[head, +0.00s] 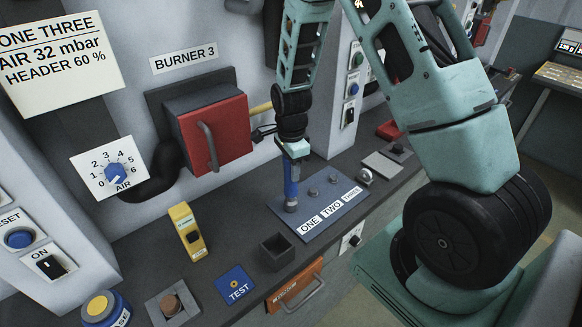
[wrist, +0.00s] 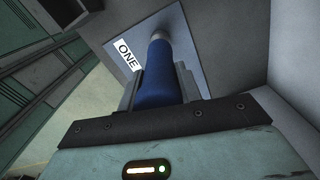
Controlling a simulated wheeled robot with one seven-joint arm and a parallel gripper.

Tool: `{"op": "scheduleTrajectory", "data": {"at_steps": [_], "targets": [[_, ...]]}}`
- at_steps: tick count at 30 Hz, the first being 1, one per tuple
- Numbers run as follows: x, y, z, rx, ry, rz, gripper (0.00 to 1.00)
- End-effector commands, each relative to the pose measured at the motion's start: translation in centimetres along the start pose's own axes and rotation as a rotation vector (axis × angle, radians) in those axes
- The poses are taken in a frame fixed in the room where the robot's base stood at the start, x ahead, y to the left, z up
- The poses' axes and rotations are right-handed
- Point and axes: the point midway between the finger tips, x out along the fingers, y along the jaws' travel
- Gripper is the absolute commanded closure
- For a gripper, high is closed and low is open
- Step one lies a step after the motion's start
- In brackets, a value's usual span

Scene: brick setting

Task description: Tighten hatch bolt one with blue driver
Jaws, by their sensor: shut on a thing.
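My gripper (head: 293,162) is shut on the blue driver (head: 291,188) and holds it upright, tip down, over the hatch plate (head: 343,206). The driver's grey lower end is at the bolt place beside the label ONE (head: 310,225); bolt one itself is hidden beneath it. I cannot tell whether the tip is seated on the bolt. In the wrist view the blue driver (wrist: 160,78) lies between my gripper's fingers (wrist: 160,88), its grey end against the plate (wrist: 195,42) near ONE. Bolt two (head: 313,191) and bolt three (head: 333,179) stand bare on the plate.
An open dark box (head: 277,252), a yellow meter (head: 187,230) and a blue TEST pad (head: 236,287) are on the bench left of the plate. The red burner door (head: 215,138) with its handle is behind.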

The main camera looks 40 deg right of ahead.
Motion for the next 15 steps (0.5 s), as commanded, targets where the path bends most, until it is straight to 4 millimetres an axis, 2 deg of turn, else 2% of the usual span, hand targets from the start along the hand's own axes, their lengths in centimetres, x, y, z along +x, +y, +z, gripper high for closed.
{"op": "scheduleTrajectory", "data": {"at_steps": [11, 15], "targets": [[0.0, -0.01, 0.01, 0.0, 0.0, -0.001, 1.0], [-0.56, -0.03, 0.01, 0.0, 0.0, -0.001, 1.0]]}}
